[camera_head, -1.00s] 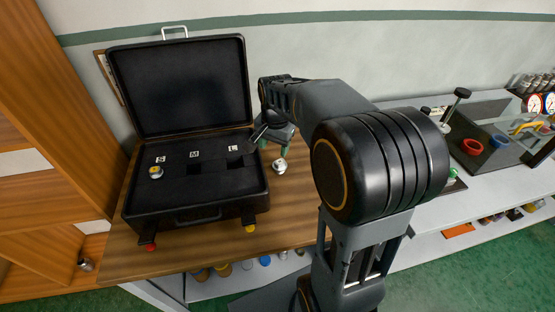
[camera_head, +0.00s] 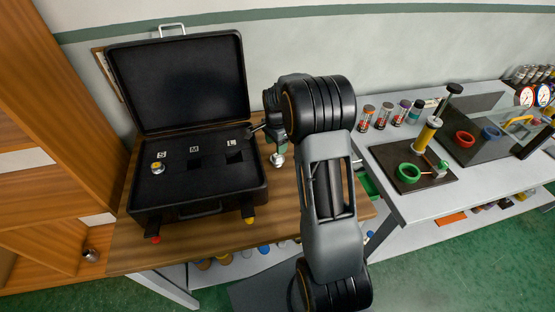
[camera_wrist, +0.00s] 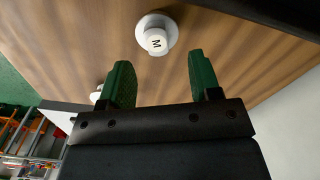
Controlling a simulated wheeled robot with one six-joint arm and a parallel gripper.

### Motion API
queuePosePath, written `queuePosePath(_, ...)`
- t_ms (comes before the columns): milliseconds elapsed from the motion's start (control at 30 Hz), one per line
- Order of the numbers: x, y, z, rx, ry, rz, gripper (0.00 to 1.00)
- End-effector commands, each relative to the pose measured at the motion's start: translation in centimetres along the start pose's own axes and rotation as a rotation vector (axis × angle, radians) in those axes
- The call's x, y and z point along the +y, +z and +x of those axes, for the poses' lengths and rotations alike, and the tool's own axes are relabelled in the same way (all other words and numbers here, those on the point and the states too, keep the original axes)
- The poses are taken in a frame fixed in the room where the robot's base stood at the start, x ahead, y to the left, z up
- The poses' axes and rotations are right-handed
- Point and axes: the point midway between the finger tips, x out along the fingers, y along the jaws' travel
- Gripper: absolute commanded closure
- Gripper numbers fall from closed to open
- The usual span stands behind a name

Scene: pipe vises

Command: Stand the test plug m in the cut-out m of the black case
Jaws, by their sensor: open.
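The test plug m (camera_wrist: 156,38) is white with an M on top and stands on the wooden table, just ahead of my fingertips in the wrist view. In the head view a pale plug (camera_head: 277,160) shows beside the case, just below my gripper (camera_head: 277,147). My gripper, with green fingers in the wrist view (camera_wrist: 158,62), is open and empty. The open black case (camera_head: 185,190) stands left of it. Its cut-out m (camera_head: 194,164) looks empty, as does cut-out L (camera_head: 234,158). A yellow-topped plug (camera_head: 158,168) stands at cut-out S.
A second whitish object (camera_wrist: 96,95) is partly hidden behind the left finger in the wrist view. The raised case lid (camera_head: 178,80) stands at the back. A grey bench (camera_head: 415,205) with a pipe vise (camera_head: 428,132) and jars is at right.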

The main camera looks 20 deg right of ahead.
Motion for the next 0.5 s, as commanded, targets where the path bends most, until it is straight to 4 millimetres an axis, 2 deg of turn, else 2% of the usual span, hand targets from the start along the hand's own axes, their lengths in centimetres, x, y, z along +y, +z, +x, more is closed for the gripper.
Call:
queuePosePath(167, 0.2, 0.0, 1.0, -0.001, 0.002, 0.0, 0.43)
queuePosePath(500, 0.5, -0.2, 5.0, 0.0, 0.001, -0.001, 0.43)
